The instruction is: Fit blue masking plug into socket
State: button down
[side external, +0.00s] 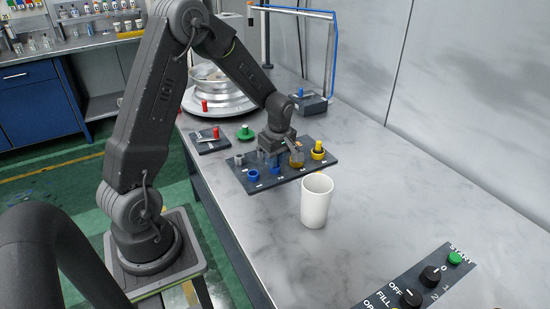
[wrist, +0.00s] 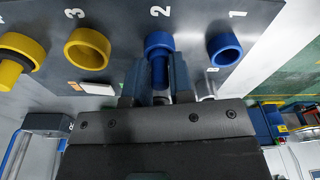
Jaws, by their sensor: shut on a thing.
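My gripper (wrist: 157,88) is shut on a blue plug (wrist: 159,72), held between its two fingers in the wrist view. The plug's end is at the blue socket ring marked 2 (wrist: 158,40); I cannot tell how far inside the ring it is. The blue socket ring marked 1 (wrist: 225,49) beside it looks empty. In the side view my gripper (side external: 275,155) is low over the dark socket board (side external: 262,184), its fingers partly hiding the rings there.
A red-handled piece (side external: 215,133) and a green piece (side external: 245,133) lie behind.

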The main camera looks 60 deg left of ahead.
jog(key=shift+f, duration=0.15)
jog(key=c, duration=1)
grip_release()
notch_tip(320, 180, up, 12)
jog(key=d, duration=0.1)
jog(key=s+d+r+m+t, duration=0.3)
jog(key=s+d+r+m, duration=0.1)
jog(key=s+d+m, duration=0.4)
jog(key=s+d+r+m+t+h, duration=0.1)
jog(key=s+d+r+m, duration=0.3)
jog(key=s+d+m, duration=0.5)
jog(key=d+m+t, duration=0.1)
jog(key=m, duration=0.2)
jog(key=shift+d+r+t, duration=0.15)
jog(key=shift+r+t, duration=0.25)
